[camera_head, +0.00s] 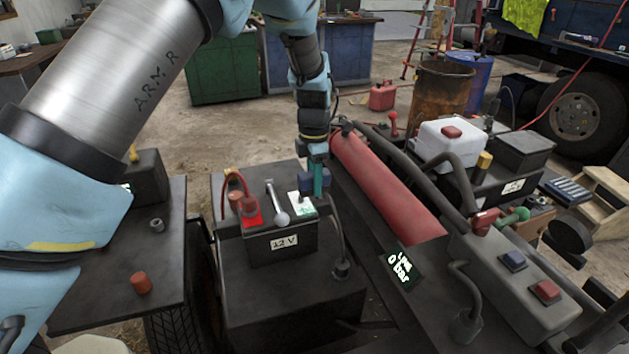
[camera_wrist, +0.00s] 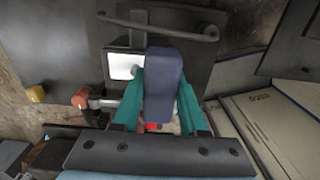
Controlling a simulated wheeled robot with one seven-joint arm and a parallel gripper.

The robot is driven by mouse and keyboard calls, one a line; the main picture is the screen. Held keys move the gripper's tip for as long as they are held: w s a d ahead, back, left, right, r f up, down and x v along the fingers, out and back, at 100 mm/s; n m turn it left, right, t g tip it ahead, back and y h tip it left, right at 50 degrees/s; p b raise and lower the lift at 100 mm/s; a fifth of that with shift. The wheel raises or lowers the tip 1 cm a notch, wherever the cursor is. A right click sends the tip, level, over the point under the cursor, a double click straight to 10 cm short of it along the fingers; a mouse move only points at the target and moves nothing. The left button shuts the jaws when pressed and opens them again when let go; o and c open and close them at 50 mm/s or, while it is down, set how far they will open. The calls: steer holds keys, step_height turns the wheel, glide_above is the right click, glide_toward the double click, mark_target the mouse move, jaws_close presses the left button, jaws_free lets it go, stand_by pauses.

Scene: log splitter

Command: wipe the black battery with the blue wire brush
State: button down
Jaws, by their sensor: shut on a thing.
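The black battery (camera_head: 282,246), with a "12 V" label on its front, sits on a dark box between the left table and the red cylinder. A red clamp, a metal wrench (camera_head: 277,203) and red and pale tags are on its top. My gripper (camera_head: 318,178) points down at the battery's back right corner, its teal fingers shut on the blue wire brush (camera_head: 306,181). In the wrist view the brush (camera_wrist: 164,84) is a blue-grey block between the fingers (camera_wrist: 160,112), near the pale tag (camera_wrist: 124,66). The bristles are hidden, and I cannot tell whether they touch the battery.
A red cylinder (camera_head: 388,186) runs close to the right of my gripper. A control box (camera_head: 530,285) with blue and red buttons is further right. A black cable (camera_head: 340,240) stands beside the battery. The left table (camera_head: 100,295) holds a red cap (camera_head: 141,283) and a nut.

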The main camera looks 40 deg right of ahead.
steer(key=shift+f+b, duration=1)
steer(key=shift+f, duration=1.4)
steer(key=c, duration=1.1)
jaws_free()
jaws_close()
